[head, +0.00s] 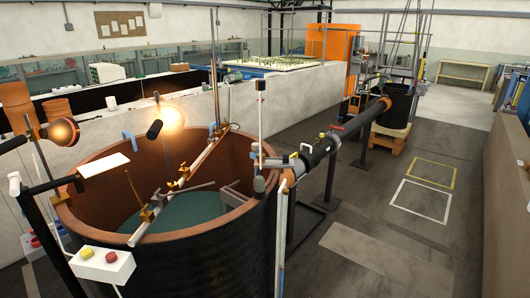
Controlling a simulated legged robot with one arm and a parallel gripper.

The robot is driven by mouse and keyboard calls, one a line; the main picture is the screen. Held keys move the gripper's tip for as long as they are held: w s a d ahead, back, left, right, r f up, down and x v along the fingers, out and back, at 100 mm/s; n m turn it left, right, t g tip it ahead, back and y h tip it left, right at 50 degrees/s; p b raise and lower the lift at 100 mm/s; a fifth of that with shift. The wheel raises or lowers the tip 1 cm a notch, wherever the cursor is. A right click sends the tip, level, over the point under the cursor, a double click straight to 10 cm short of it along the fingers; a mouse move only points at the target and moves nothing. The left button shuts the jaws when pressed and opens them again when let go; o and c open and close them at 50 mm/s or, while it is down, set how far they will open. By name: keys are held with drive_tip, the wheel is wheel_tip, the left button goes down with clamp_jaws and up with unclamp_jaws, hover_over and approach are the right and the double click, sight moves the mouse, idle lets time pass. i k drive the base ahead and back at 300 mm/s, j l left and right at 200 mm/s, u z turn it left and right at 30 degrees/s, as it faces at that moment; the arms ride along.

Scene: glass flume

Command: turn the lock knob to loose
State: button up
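A white rail (190,165) lies across the top of a large round brown tank (95,215) that holds greenish water (180,212). Small brass fittings (146,213) sit on the rail, and a thin grey rod (190,190) sticks out sideways near them. I cannot tell which small part is the lock knob, or whether it is tight or loose; the parts are too small. My gripper is not in view.
A white box (101,266) with a red and a yellow button stands at the tank's near left. Lit lamps (165,113) hang over the rim. A black pipe (318,152) runs back from the tank's right. The floor at right is open, with taped rectangles (421,200).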

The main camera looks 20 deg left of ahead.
sight(286, 158)
drive_tip(key=i+l+u, duration=0.25)
drive_tip(key=u, duration=0.15)
drive_tip(key=i+l+u, duration=0.55)
drive_tip(key=l+u, duration=0.3)
drive_tip(key=i+l+u, duration=0.15)
drive_tip(key=l+u, duration=0.25)
drive_tip(key=i+l+u, duration=0.15)
drive_tip(key=l, duration=0.25)
drive_tip(key=l+u, duration=0.15)
drive_tip(key=l, duration=0.3)
drive_tip(key=i, duration=0.05)
